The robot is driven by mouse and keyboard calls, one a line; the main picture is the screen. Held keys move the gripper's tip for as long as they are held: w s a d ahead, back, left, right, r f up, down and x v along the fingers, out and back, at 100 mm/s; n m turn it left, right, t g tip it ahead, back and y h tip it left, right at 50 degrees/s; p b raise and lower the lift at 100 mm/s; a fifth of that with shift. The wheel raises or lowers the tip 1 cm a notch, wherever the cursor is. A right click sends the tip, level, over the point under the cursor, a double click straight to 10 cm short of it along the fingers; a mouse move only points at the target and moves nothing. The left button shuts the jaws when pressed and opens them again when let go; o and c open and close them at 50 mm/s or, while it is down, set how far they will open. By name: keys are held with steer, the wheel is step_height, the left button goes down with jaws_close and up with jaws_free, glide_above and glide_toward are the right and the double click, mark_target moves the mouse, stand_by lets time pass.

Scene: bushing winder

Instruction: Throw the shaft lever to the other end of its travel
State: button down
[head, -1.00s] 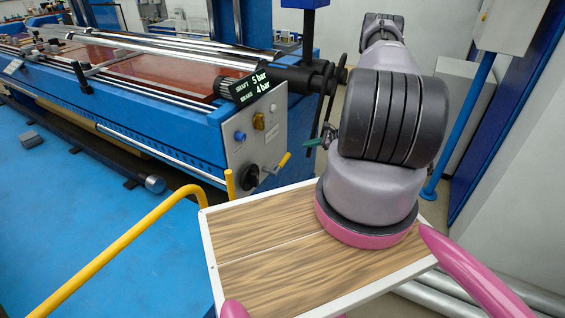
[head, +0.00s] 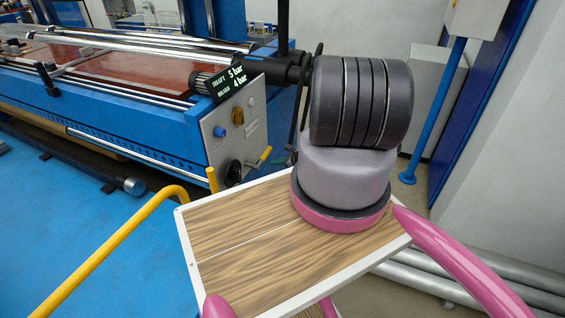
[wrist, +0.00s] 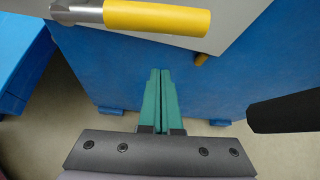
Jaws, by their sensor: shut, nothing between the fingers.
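A yellow-gripped lever (head: 265,155) sticks out to the upper right from the grey control panel, near a black round fitting (head: 232,172). A second yellow upright handle (head: 212,179) stands at the panel's lower left. No label shows which is the shaft lever. In the wrist view, a yellow grip on a metal rod (wrist: 158,17) crosses the top, lying sideways. My gripper (wrist: 160,72) has its teal fingers together, empty, below that grip and apart from it in the picture. In the head view only a bit of teal (head: 279,162) shows, mostly hidden behind my arm.
The display (head: 228,82) reads shaft 5 bar and brake 4 bar. A black cylinder (wrist: 285,113) is at the wrist view's right. A yellow rail (head: 110,245) curves at the left.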

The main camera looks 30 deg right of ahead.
mark_target(269, 152)
steer(key=shift+w+a+r, duration=0.1)
steer(key=shift+a+r, duration=0.1)
steer(key=shift+r, duration=0.4)
steer(key=shift+w+a+r, duration=0.1)
steer(key=shift+a+r, duration=0.15)
steer(key=shift+r, duration=0.4)
steer(key=shift+w+a+r, duration=0.1)
steer(key=shift+a+r, duration=0.1)
steer(key=shift+r, duration=0.4)
steer(key=shift+s+r+n+t+h, duration=0.1)
steer(key=shift+r+n+t+h, duration=0.25)
steer(key=shift+r, duration=0.3)
steer(key=shift+s+a+r+n+t+h, duration=0.15)
steer(key=shift+r+n+t+h, duration=0.2)
steer(key=shift+r, duration=0.3)
steer(key=r+n, duration=0.1)
steer(key=s+a+r+n+t+h, duration=0.1)
steer(key=a+r+n+t, duration=0.1)
steer(key=shift+s+r+n+h, duration=0.15)
steer(key=shift+r+n+h, duration=0.15)
steer(key=shift+r+h, duration=0.1)
steer(key=s+a+r+n+t, duration=0.2)
steer(key=s+a, duration=0.1)
steer(key=a, duration=0.1)
steer(key=shift+s+a+r+h, duration=0.2)
steer(key=shift+r+h, duration=0.1)
steer(key=shift+r, duration=0.1)
